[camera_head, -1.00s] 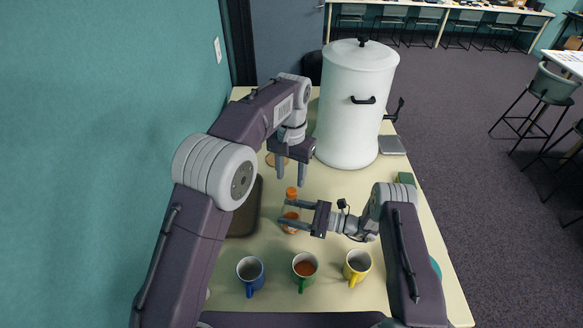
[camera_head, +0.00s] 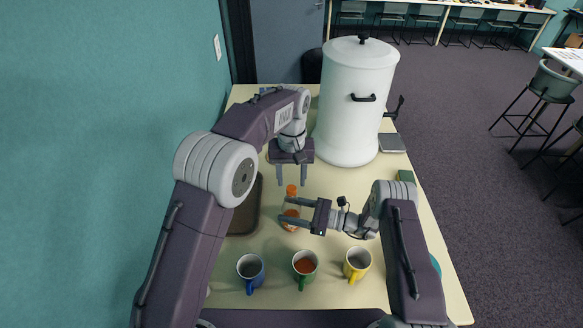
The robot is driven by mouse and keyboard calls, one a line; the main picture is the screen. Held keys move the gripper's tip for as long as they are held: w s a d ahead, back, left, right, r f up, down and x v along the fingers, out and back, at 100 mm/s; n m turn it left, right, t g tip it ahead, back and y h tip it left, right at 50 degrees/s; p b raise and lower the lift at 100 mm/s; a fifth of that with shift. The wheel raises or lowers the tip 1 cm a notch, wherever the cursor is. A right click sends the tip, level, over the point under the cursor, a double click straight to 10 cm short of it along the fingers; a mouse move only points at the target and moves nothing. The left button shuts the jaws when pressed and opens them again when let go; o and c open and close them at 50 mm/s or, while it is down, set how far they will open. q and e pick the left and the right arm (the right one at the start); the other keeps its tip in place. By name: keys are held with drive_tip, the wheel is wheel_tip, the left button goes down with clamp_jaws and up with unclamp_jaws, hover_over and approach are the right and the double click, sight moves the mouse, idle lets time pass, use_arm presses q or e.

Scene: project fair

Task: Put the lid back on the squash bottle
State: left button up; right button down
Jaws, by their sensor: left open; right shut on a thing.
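The squash bottle (camera_head: 291,219) stands upright on the cream table, clear with orange liquid low in it. An orange lid (camera_head: 291,190) shows at the top of its neck; whether it is fully seated I cannot tell. My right gripper (camera_head: 284,209) is shut on the bottle's body from the right, its fingers either side of it. My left gripper (camera_head: 291,183) is open and empty, pointing down, its fingertips apart around or just above and behind the lid; the exact depth is unclear.
Blue (camera_head: 251,270), green (camera_head: 304,267) and yellow (camera_head: 357,262) mugs stand in front of the bottle. A brown tray (camera_head: 243,212) lies on the left. A large white urn (camera_head: 349,125) stands behind on the right. A green and yellow sponge (camera_head: 405,176) lies near the right edge.

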sight(291, 188)
use_arm(q)
drive_tip(key=shift+f, duration=1.55)
drive_tip(key=shift+c, duration=0.4)
clamp_jaws()
drive_tip(key=shift+o, duration=1.1)
unclamp_jaws()
